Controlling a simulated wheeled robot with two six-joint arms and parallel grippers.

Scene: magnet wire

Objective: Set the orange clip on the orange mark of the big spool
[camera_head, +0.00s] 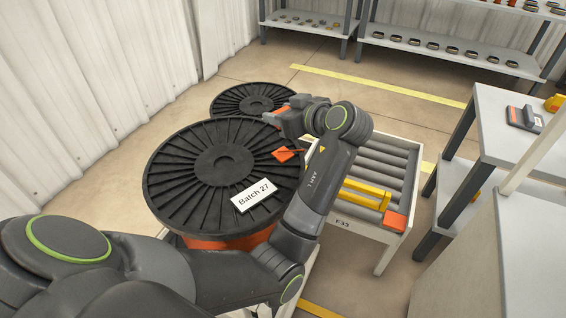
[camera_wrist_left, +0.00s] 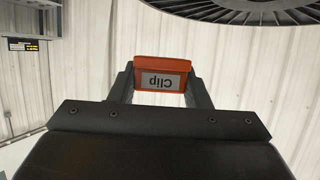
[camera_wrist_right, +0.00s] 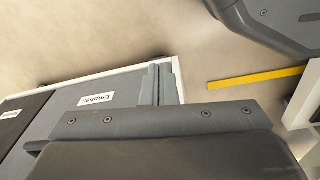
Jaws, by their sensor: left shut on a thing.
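The big spool (camera_head: 180,168) stands in front of me in the head view, with a black ribbed top and orange winding below. The orange mark (camera_head: 286,155) is on the right part of its top. My left gripper (camera_head: 279,117) is above the spool's far right edge, behind the mark in the picture. It is shut on the orange clip (camera_head: 281,110), which also shows between the fingers in the left wrist view (camera_wrist_left: 160,63), its label upside down. My right gripper (camera_wrist_right: 160,84) shows only in its wrist view, fingers together and nothing seen between them.
A white label reading Batch 27 (camera_head: 254,195) lies on the spool's front right. A smaller black spool (camera_head: 238,101) stands behind. A roller table (camera_head: 392,160) with a yellow bar stands to the right. Grey lids labelled Empties (camera_wrist_right: 97,100) lie near my right gripper.

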